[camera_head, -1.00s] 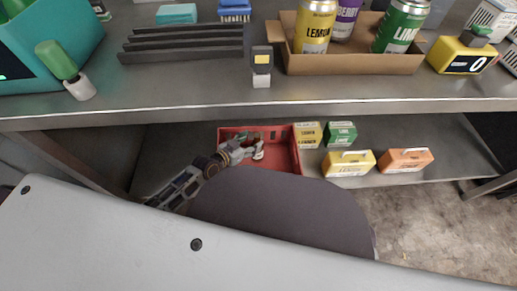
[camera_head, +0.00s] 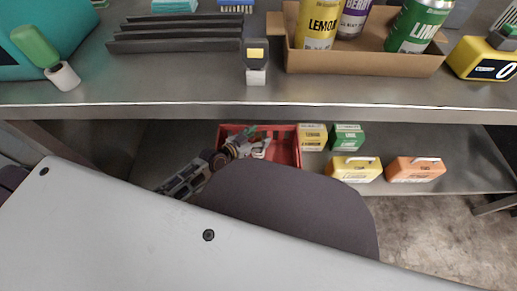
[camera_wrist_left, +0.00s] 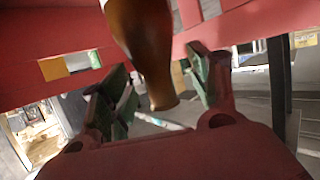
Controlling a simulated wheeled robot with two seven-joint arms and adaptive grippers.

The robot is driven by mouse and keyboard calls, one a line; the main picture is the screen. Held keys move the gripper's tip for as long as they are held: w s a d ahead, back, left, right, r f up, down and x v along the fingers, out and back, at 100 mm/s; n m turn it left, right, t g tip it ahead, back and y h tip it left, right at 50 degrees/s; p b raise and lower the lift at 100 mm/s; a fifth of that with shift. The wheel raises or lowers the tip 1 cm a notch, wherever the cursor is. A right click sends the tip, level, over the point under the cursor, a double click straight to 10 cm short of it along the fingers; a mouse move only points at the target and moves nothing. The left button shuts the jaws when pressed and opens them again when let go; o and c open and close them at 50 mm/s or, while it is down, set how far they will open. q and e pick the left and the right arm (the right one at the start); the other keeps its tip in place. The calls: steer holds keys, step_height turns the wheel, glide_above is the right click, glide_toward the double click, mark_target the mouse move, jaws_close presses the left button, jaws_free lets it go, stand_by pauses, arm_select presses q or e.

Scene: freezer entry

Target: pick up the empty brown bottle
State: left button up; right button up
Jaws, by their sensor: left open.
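A brown bottle (camera_wrist_left: 145,45) shows in the left wrist view, its narrow end pointing down the picture between my left fingers. My left gripper (camera_wrist_left: 160,92) is open, with one green-padded finger on each side of the narrow end. I see no clear contact between the fingers and the bottle. In the head view my left gripper (camera_head: 256,146) is at the red crate (camera_head: 287,150) on the lower shelf. I cannot make out the bottle there. Red crate walls (camera_wrist_left: 245,22) also show around the bottle in the wrist view. My right gripper is not in view.
Yellow (camera_head: 313,136) and green (camera_head: 347,137) boxes stand right of the crate, with yellow (camera_head: 354,170) and orange (camera_head: 414,170) packs in front. The upper shelf edge (camera_head: 250,109) runs above my left arm. A cardboard tray (camera_head: 360,62) on the upper shelf holds cans.

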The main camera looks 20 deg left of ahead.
arm_select(q)
steer(key=c, duration=1.1)
steer(key=shift+o, duration=0.2)
steer(key=shift+r, duration=0.15)
steer(key=shift+r+p, duration=0.65)
steer(key=shift+r, duration=0.35)
step_height(320, 180, up, 6)
steer(key=p, duration=0.3)
steer(key=shift+f, duration=0.2)
steer(key=shift+r+p, duration=0.45)
steer(key=shift+r, duration=0.65)
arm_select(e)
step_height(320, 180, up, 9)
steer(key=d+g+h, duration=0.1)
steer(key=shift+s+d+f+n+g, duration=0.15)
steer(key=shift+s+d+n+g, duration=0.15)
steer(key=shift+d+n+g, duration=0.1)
